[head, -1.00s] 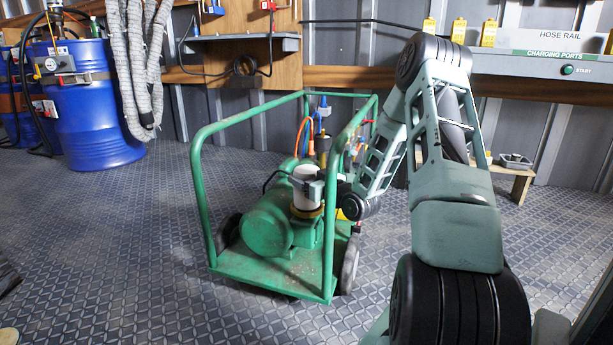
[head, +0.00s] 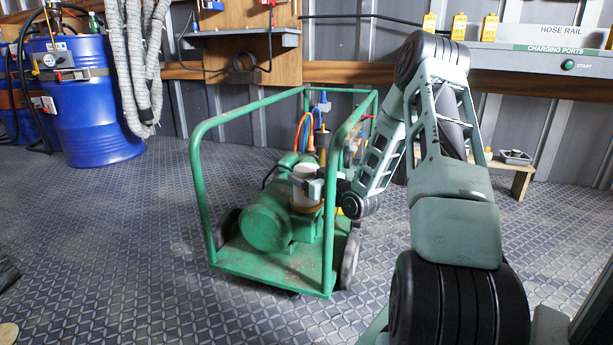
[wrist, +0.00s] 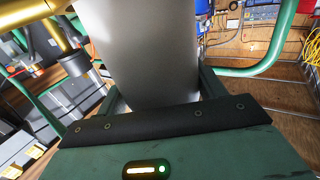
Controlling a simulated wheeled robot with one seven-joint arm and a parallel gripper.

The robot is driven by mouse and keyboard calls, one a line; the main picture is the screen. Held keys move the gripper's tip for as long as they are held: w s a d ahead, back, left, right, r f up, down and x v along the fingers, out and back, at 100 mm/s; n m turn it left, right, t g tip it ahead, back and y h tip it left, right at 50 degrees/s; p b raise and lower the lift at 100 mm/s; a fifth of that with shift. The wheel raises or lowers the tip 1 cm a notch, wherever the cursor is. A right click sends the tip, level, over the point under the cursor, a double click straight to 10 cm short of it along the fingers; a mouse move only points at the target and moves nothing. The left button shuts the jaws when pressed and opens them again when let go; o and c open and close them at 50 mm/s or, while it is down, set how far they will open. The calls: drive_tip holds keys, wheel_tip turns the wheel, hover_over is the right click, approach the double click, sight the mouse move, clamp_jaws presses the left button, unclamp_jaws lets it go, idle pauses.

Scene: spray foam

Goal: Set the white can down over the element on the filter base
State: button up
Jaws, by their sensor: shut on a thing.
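The white can (head: 305,190) is upright in the head view, over the brass-coloured filter base (head: 307,208) on the green compressor. My gripper (head: 318,187) is shut on the can from the right side. In the wrist view the can (wrist: 145,55) fills the middle as a large grey-white surface between the fingers. The element is not visible; the can hides it. I cannot tell whether the can's lower rim touches the base.
The compressor (head: 266,222) sits inside a green tube frame (head: 200,170) on wheels, with frame bars close to my arm. Orange and blue hoses (head: 303,128) rise behind the can. Blue drums (head: 95,110) stand at the back left.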

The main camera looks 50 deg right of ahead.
drive_tip(key=shift+f, duration=0.15)
drive_tip(key=o, duration=1.2)
drive_tip(key=shift+o, duration=0.2)
